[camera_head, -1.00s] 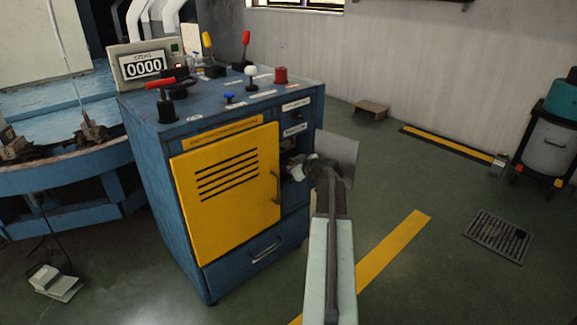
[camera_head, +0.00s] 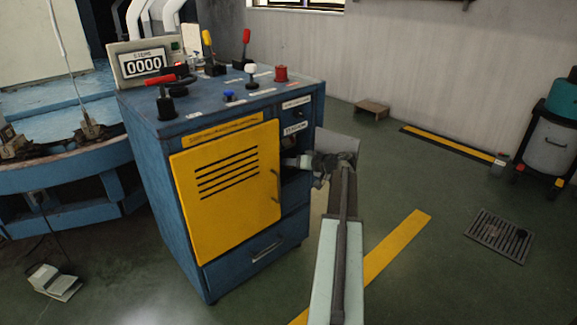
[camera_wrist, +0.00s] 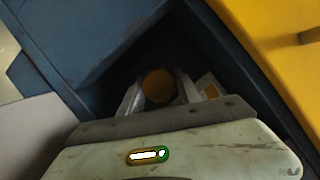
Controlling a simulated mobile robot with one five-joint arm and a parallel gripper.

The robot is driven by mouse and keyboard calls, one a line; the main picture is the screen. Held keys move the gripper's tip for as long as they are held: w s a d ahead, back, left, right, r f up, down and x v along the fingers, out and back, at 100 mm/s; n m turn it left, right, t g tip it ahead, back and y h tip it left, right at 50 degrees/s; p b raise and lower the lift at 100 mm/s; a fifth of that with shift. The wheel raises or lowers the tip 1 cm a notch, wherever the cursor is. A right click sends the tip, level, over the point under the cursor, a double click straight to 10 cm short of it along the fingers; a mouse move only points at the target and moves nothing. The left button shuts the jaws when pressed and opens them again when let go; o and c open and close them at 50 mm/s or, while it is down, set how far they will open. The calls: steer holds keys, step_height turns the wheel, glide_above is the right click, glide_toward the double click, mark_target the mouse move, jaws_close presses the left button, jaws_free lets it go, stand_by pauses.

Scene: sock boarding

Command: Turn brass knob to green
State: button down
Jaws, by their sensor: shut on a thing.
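The brass knob (camera_wrist: 158,86) is a round, orange-brown end in the dark recess of the blue cabinet, seen in the wrist view. My gripper (camera_wrist: 160,90) has one finger on each side of the knob and is shut on it. In the head view my gripper (camera_head: 301,162) reaches into the opening at the cabinet's right side, and the knob is hidden there. A small pale plate with a yellow patch (camera_wrist: 208,86) shows beside the right finger. I cannot see a green mark by the knob.
The blue cabinet (camera_head: 150,190) has a closed yellow louvred door (camera_head: 225,195) left of the opening. A grey panel (camera_head: 338,146) stands out right of the opening, close to my wrist. Levers and a counter (camera_head: 142,64) reading 0000 are on top.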

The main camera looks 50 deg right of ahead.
steer(key=shift+w+m, duration=0.1)
steer(key=shift+m, duration=0.3)
steer(key=c, duration=0.9)
jaws_free()
steer(key=shift+o, duration=0.2)
steer(key=p+v, duration=0.2)
steer(key=v, duration=0.6)
steer(key=shift+f, duration=0.15)
